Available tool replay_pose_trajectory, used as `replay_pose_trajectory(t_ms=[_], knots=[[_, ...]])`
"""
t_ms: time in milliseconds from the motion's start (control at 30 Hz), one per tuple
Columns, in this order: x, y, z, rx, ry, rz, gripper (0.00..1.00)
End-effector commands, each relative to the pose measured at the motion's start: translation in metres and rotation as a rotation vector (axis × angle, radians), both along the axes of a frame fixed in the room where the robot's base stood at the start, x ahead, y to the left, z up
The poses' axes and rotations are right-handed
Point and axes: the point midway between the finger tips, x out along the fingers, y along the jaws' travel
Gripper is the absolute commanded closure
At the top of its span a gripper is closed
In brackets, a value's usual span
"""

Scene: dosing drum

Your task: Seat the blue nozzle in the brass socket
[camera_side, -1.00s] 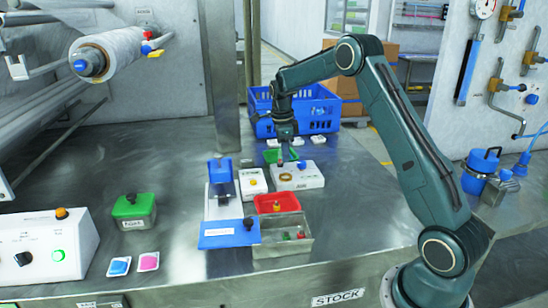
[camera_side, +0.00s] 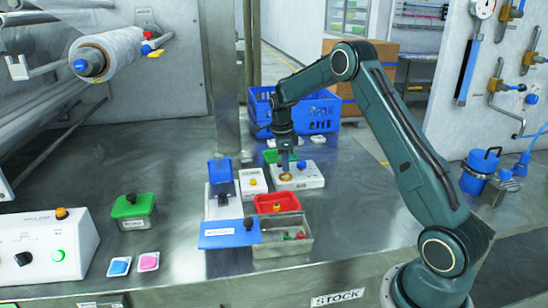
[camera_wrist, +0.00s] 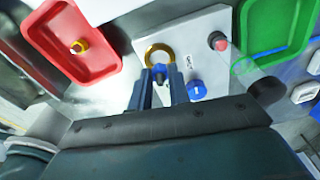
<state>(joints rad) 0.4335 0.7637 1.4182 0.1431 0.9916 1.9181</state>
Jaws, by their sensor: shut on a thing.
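My gripper (camera_wrist: 159,84) is shut on the blue nozzle (camera_wrist: 159,69), which shows between the fingertips in the wrist view. The brass socket (camera_wrist: 151,48) is a ring on the white block (camera_wrist: 193,30). The nozzle overlaps the ring's near edge in the wrist view. In the side view my gripper (camera_side: 284,162) points down just above the brass socket (camera_side: 286,177). I cannot tell whether the nozzle touches the ring or is apart from it.
A blue knob (camera_wrist: 196,90) and a red knob (camera_wrist: 218,40) stand on the white block close to the fingers. A red tray (camera_wrist: 55,54) lies to the left and a green tray (camera_wrist: 272,25) to the right. A blue crate (camera_side: 318,112) stands behind.

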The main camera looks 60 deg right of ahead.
Motion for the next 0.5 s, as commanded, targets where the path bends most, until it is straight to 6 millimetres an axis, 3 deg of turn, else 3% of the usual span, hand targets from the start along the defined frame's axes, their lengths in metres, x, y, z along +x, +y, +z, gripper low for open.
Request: replay_pose_trajectory(t_ms=[500], knots=[[0.000, 0.000, -0.017, 0.000, 0.001, 0.001, 1.00]])
